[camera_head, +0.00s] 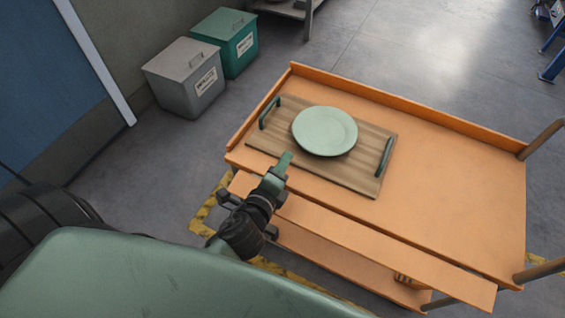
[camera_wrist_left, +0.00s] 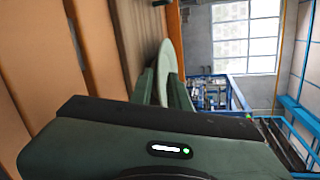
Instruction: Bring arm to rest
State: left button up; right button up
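A pale green plate (camera_head: 325,131) lies flat on a wooden tray (camera_head: 365,183) with two dark green handles. My left gripper (camera_head: 286,160) is at the tray's near edge, just short of the plate's near-left rim. In the left wrist view its two green fingers (camera_wrist_left: 162,85) stand apart. The plate (camera_wrist_left: 167,58) shows beyond and between them, seen nearly edge-on. Nothing appears held, and the plate seems to rest on the tray. My right gripper is in neither view.
The tray is on an orange cart (camera_head: 455,190) with raised rims; its right part is bare. A lower orange ledge (camera_head: 380,240) runs along the near side, below my left wrist. A grey bin (camera_head: 185,85) and a green bin (camera_head: 232,45) stand on the floor behind left.

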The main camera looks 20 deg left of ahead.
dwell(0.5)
